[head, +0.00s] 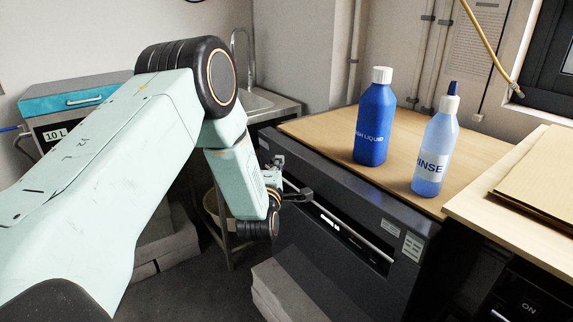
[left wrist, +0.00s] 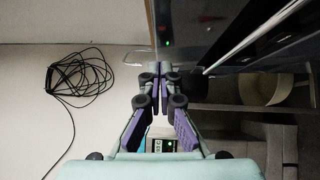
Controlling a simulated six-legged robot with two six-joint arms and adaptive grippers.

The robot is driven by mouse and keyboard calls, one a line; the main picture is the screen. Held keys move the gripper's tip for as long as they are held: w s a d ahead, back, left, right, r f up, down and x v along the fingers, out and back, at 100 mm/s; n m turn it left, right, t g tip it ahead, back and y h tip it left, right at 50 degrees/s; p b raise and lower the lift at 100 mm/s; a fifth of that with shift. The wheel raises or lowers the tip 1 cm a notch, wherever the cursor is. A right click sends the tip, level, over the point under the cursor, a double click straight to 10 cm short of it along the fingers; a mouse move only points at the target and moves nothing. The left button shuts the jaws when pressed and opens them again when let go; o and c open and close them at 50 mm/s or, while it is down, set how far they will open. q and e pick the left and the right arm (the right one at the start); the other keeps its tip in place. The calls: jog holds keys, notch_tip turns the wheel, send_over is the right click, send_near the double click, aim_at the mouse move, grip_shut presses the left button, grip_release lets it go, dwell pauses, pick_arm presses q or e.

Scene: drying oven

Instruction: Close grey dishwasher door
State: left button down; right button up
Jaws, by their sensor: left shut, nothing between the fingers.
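The grey dishwasher door (head: 330,262) stands upright, or nearly so, below the wooden counter in the head view. I cannot tell whether it is fully shut. A long silver handle bar (head: 352,232) runs along its upper front, and it also shows in the left wrist view (left wrist: 262,33). My left gripper (head: 298,192) is at the left part of the front, close to the upper panel; contact is unclear. In the left wrist view its fingers (left wrist: 160,70) are together and empty, beside the dark glossy front (left wrist: 205,25). My right gripper is out of view.
A blue bottle (head: 374,120) and a rinse bottle (head: 436,150) stand on the wooden top (head: 325,128). Grey blocks (head: 283,292) lie on the floor below the front. A sink (head: 258,100) is behind, and coiled black cable (left wrist: 80,78) hangs on the wall.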

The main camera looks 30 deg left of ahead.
pick_arm(q)
jog(key=shift+w+d+r, duration=0.1)
jog(key=shift+w+d, duration=0.25)
jog(key=shift+w, duration=0.25)
jog(key=shift+w+d+r, duration=0.1)
jog(key=shift+w+d, duration=0.2)
jog(key=shift+w, duration=0.25)
jog(key=shift+a, duration=0.1)
